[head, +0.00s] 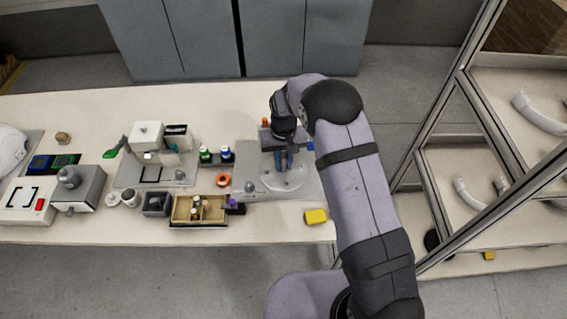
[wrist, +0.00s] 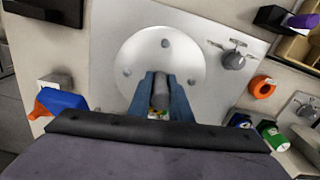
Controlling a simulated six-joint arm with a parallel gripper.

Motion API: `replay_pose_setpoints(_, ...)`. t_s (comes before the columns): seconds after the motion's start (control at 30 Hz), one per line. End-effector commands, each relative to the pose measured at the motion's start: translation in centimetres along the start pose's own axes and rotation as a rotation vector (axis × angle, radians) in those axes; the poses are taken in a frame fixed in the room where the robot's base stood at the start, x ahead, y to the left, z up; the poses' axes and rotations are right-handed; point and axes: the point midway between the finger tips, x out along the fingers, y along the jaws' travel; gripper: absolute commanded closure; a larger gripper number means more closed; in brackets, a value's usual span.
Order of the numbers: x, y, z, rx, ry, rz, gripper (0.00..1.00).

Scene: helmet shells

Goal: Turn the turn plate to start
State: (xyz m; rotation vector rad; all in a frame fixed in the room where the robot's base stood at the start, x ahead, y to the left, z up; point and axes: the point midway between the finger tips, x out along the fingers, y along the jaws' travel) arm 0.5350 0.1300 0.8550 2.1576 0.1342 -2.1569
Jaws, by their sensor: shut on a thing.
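The turn plate is a pale round disc (wrist: 160,55) on a grey base plate (wrist: 110,30), with small grey pegs on its face. It also shows in the head view (head: 284,180), partly behind my gripper. My gripper (wrist: 161,88) points down at the disc, and its two blue fingers are shut on a grey peg (wrist: 161,86) near the disc's edge. A grey knob (wrist: 233,61) with a small bar mark stands on the base plate beside the disc.
An orange ring (head: 222,180), blue and green bottles (head: 216,154) and a wooden compartment tray (head: 198,211) stand left of the plate. A yellow block (head: 315,217) lies near the table's front edge. A framed rack (head: 455,85) stands on the right.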

Motion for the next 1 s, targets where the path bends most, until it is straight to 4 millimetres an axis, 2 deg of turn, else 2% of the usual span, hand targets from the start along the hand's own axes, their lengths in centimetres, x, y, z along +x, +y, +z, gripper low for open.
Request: replay_pose_setpoints(1.0,-0.09,-0.01,-0.03,-0.506,0.000,0.000,1.00)
